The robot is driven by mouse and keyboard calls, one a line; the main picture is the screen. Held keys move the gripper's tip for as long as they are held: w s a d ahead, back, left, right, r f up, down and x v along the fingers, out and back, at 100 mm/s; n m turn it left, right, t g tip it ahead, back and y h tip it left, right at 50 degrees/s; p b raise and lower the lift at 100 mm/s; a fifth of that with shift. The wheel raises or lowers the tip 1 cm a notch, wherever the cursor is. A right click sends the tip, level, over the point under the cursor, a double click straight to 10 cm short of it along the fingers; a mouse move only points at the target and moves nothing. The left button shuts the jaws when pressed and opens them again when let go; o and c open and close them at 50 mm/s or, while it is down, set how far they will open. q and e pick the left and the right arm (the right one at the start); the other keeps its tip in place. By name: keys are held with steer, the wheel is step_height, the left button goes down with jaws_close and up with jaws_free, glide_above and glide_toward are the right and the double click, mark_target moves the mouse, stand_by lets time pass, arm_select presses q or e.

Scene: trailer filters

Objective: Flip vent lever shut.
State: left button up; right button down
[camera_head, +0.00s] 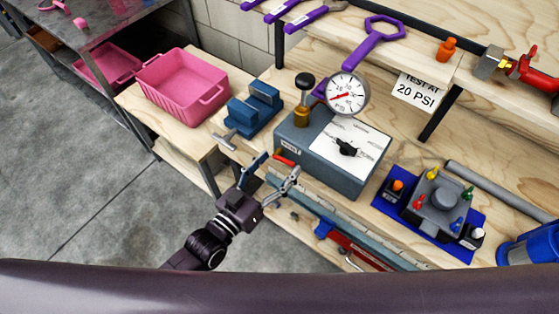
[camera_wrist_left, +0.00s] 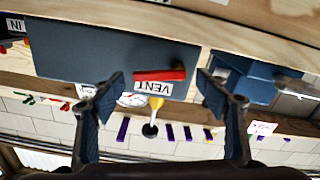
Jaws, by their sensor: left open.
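The red vent lever (camera_head: 285,160) sticks out from the left end of the grey test box (camera_head: 320,178). In the left wrist view the red lever (camera_wrist_left: 160,75) lies level beside the VENT label (camera_wrist_left: 153,88), on the face of the box (camera_wrist_left: 100,60). My left gripper (camera_head: 272,175) is open just in front of the lever in the head view. In the left wrist view its two fingers (camera_wrist_left: 160,95) stand apart on either side of the lever, and nothing is between them in contact. My right gripper is not in view.
A gauge (camera_head: 347,93) and a black-knobbed brass valve (camera_head: 303,100) stand on the box. A blue vise (camera_head: 254,108) and pink bin (camera_head: 184,85) sit to the left on the bench. A blue mat (camera_head: 400,203) with a grey fixture (camera_head: 437,200) lies to the right.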

arm_select(q)
steer(key=shift+w+d, duration=0.35)
steer(key=shift+w, duration=0.05)
steer(key=shift+c, duration=0.2)
steer(key=c, duration=1.1)
steer(key=shift+f+m, duration=0.2)
steer(key=shift+m, duration=0.55)
steer(key=shift+f+m, duration=0.15)
steer(key=shift+m, duration=0.6)
steer(key=o, duration=1.1)
steer(key=shift+o, duration=0.2)
steer(key=v, duration=1.2)
